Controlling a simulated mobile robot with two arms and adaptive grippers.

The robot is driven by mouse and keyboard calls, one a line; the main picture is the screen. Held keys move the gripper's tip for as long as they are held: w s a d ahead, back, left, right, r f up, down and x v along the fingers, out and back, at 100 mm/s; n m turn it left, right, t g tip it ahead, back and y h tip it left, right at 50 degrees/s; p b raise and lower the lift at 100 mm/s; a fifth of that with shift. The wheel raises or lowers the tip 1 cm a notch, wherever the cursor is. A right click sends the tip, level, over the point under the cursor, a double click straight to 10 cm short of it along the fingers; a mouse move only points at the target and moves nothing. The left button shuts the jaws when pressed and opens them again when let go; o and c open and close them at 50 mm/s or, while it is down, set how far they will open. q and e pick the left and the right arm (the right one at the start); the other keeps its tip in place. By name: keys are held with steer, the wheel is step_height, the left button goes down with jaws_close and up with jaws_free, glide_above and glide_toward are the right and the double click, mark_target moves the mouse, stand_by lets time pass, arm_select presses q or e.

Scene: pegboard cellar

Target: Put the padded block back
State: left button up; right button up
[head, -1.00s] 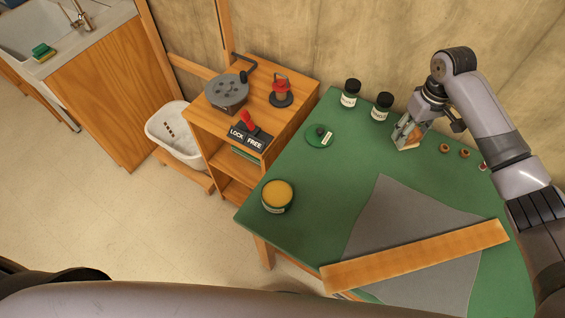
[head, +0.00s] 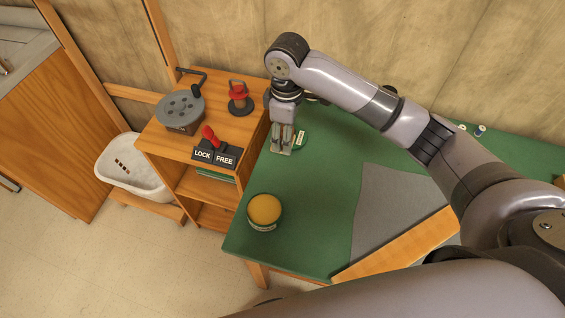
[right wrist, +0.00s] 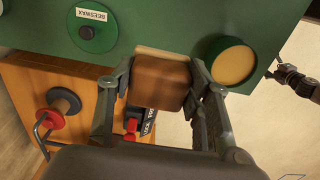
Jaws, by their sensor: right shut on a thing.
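The padded block (right wrist: 160,80) is a brown block with a pale strip along one edge, seen in the right wrist view. My right gripper (head: 282,150) is shut on it, with one finger on each side. In the head view the gripper points down over the left part of the green table (head: 315,215), beside the shelf unit, and mostly hides the block. I cannot tell how high the block is held. At the right edge of the right wrist view a dark jointed part looks like my left gripper (right wrist: 300,83); its jaws are unclear.
The wooden shelf unit (head: 228,125) carries a LOCK/FREE lever (head: 212,140), a grey round device (head: 181,108) and a red-handled piece (head: 238,98). A green beeswax lid (head: 299,140) lies close to the gripper. An open wax tin (head: 264,211) stands near the table's left corner.

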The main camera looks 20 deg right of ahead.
step_height(320, 180, down, 13)
steer(key=shift+r+p, duration=0.1)
steer(key=shift+p, duration=0.5)
steer(key=shift+f, duration=0.2)
steer(key=o, duration=1.3)
step_height(320, 180, up, 12)
steer(key=shift+r+b, duration=0.2)
steer(key=shift+b, duration=0.4)
steer(key=shift+f, duration=0.1)
